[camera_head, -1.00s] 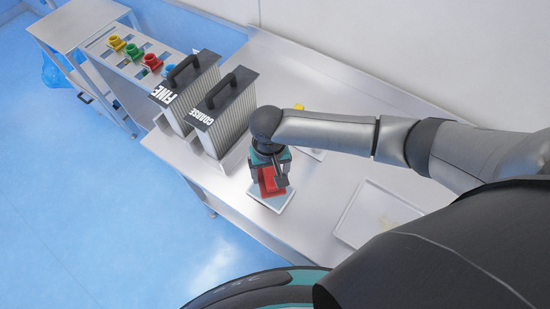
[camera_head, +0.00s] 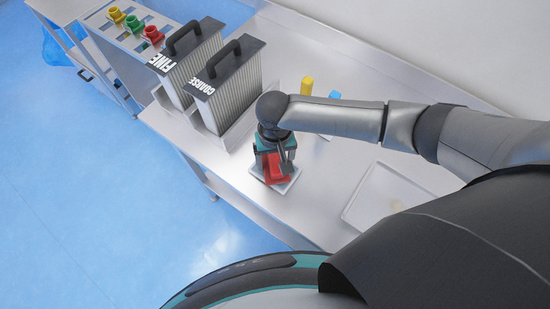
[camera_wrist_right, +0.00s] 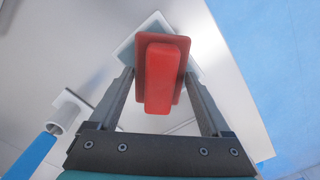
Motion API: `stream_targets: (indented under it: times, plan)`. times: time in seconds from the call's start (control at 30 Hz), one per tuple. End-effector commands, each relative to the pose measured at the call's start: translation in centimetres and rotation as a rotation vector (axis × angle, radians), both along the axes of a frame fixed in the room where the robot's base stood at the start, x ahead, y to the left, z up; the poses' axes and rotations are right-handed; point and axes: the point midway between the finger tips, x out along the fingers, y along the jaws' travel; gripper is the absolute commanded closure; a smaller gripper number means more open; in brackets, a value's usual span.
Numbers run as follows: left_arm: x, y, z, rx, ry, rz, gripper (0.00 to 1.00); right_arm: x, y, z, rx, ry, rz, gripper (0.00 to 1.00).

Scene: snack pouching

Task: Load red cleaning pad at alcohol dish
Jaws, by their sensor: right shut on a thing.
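My right gripper (camera_head: 273,160) is shut on the red cleaning pad (camera_head: 274,172), over the small pale square dish (camera_head: 289,186) near the table's front edge. In the right wrist view the pad (camera_wrist_right: 162,78) shows as a red plate with a raised red grip between the two fingers, and the dish (camera_wrist_right: 150,24) lies behind it. I cannot tell whether the pad touches the dish. My left gripper is not in view.
Black-topped FINE (camera_head: 180,68) and COARSE (camera_head: 228,85) boxes stand left of the arm. Yellow (camera_head: 116,14), green (camera_head: 134,23) and red (camera_head: 153,34) pieces sit on a rack behind. A shallow tray (camera_head: 352,215) lies right.

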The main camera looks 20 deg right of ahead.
Motion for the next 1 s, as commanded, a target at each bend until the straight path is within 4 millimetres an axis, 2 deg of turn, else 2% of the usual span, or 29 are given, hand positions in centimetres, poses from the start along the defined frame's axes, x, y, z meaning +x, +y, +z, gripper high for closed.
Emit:
stream_targets:
  times: [1.0]
  plan:
    - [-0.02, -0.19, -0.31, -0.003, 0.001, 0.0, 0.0, 0.01, 0.04, -0.64, 0.001, 0.0, 0.0, 0.63]
